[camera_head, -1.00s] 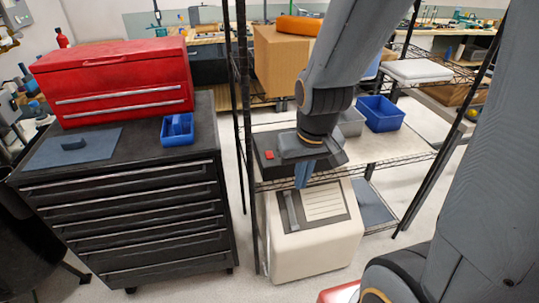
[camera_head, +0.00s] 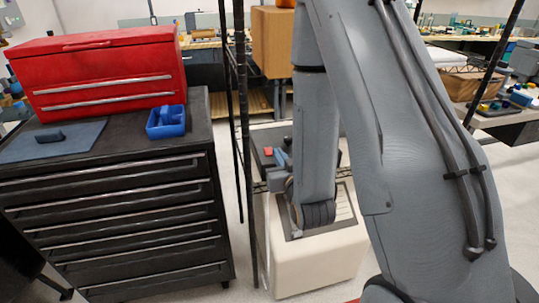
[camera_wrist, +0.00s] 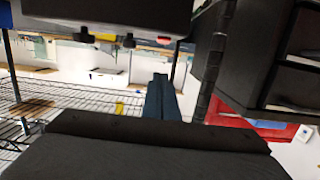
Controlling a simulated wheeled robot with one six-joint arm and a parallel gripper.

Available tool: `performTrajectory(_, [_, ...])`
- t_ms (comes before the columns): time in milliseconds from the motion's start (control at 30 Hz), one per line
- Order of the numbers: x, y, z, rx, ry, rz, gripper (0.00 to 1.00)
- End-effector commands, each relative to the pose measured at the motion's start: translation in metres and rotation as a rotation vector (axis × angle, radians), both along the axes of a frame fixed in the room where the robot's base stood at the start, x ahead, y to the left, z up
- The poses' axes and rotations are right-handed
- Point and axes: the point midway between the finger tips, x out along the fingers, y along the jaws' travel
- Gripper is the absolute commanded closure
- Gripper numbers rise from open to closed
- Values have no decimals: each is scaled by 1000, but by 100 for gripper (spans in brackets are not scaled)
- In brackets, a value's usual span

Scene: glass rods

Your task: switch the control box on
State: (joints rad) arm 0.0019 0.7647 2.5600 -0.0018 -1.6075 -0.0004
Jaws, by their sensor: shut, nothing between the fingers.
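The dark control box (camera_head: 266,138) sits on the wire shelf, with a small red switch (camera_head: 267,152) on its top at the left; my arm hides much of the box. My gripper (camera_head: 281,158) is shut and empty, close to the right of the red switch in the head view. I cannot tell whether it touches the box. In the wrist view, which is upside down, the blue fingers (camera_wrist: 161,97) are together. The switch's position is unclear.
A black drawer cabinet (camera_head: 110,215) stands to the left, carrying a red toolbox (camera_head: 100,75) and a blue caddy (camera_head: 165,122). A black shelf post (camera_head: 243,110) rises just left of the control box. A cream box (camera_head: 315,262) stands below it.

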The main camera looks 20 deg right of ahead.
Motion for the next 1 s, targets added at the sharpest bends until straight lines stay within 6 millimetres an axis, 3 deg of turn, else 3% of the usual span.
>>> performTrajectory(567, [2, 0, 2, 0, -60, 0, 100])
performTrajectory(767, [25, 0, 1, 0, -61, 0, 100])
performTrajectory(1000, [72, 0, -3, 0, -61, 0, 100])
